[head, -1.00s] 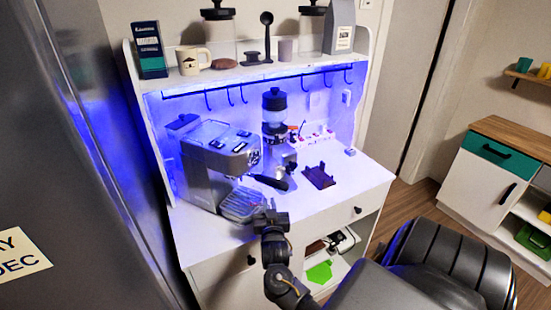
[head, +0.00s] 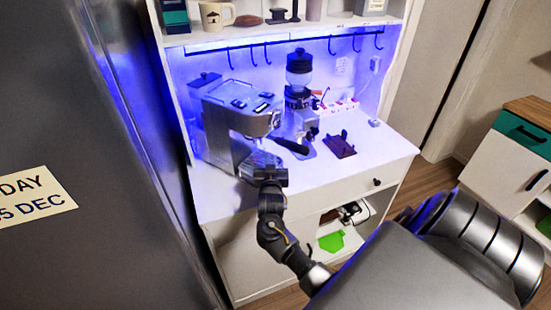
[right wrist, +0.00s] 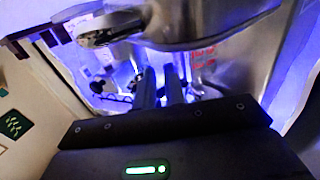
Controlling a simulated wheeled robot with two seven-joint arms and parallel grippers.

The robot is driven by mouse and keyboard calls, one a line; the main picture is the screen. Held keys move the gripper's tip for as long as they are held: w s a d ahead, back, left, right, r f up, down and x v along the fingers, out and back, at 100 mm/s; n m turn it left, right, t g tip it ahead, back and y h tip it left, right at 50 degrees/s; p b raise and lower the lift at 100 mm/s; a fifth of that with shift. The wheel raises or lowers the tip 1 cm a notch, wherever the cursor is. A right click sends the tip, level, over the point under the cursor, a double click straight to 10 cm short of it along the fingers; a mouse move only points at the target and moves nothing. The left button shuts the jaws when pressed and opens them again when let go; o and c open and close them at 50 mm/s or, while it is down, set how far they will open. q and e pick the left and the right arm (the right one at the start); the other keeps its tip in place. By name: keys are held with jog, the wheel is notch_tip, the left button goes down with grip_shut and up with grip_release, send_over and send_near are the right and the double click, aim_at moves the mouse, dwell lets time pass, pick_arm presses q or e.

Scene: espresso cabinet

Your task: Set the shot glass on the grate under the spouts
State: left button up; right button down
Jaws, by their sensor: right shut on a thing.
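The silver espresso machine (head: 228,125) stands at the left of the white counter. Its grate (head: 256,160) sits low at the front, partly hidden by my right gripper (head: 268,174). In the right wrist view, the two dark fingers of my right gripper (right wrist: 160,88) point in under the machine's metal head (right wrist: 205,22). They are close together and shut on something. I take it to be the shot glass, but its clear shape does not stand out in either view. Whether its base touches the grate is hidden. My left gripper is not in view.
A grinder (head: 300,90) stands right of the machine, with a black-handled portafilter (head: 292,146) in front. A dark brown mat (head: 339,146) lies further right. The counter's right front is clear. A steel fridge (head: 90,150) rises close on the left.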

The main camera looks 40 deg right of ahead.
jog(key=shift+f, duration=0.15)
jog(key=c, duration=1.4)
grip_release()
